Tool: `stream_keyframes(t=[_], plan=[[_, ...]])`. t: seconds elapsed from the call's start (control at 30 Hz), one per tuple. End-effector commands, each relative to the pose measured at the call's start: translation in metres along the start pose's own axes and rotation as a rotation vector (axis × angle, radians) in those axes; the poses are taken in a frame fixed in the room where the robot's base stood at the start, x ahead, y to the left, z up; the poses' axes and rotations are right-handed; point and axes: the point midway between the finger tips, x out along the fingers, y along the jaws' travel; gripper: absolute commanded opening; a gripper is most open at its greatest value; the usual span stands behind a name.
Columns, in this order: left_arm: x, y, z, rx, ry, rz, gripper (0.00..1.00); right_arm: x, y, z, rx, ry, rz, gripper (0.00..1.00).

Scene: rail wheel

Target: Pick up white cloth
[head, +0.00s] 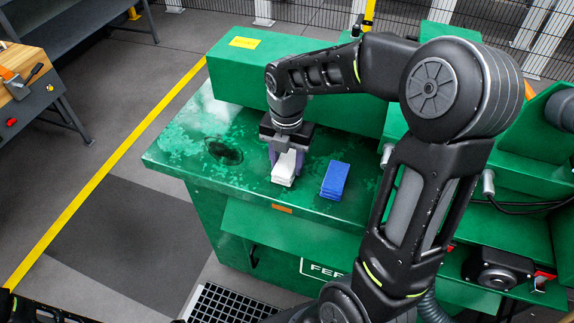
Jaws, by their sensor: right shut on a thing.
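The white cloth (284,168) is a small folded stack on the green machine's top surface. My right gripper (286,160) points down over it and is shut on it, with a purple-grey finger at its side. The cloth's lower part shows below the fingers, and its upper part is partly hidden by the gripper. I cannot tell whether it touches the surface. My left gripper is not visible; only a dark piece of my arm shows at the bottom left corner.
A blue folded cloth (335,180) lies just right of the white one. A dark hole (224,151) is in the green top (190,150) to the left. A raised green block (240,75) stands behind. A workbench (30,75) is at far left.

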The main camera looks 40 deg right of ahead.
Motion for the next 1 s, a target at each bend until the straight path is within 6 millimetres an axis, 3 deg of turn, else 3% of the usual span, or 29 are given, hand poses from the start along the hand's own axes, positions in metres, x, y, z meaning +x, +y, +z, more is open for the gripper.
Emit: stream_keyframes(t=[0.37, 0.8, 1.0], plan=[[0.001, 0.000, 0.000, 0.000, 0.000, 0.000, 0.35, -0.009, 0.001, 0.001, 0.000, -0.002, 0.002, 0.05], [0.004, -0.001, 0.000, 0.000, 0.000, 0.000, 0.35, -0.086, 0.001, 0.001, -0.001, -0.003, 0.003, 0.05], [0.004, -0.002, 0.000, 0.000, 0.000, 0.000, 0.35, -0.100, 0.000, 0.000, 0.000, 0.000, 0.000, 0.05]])
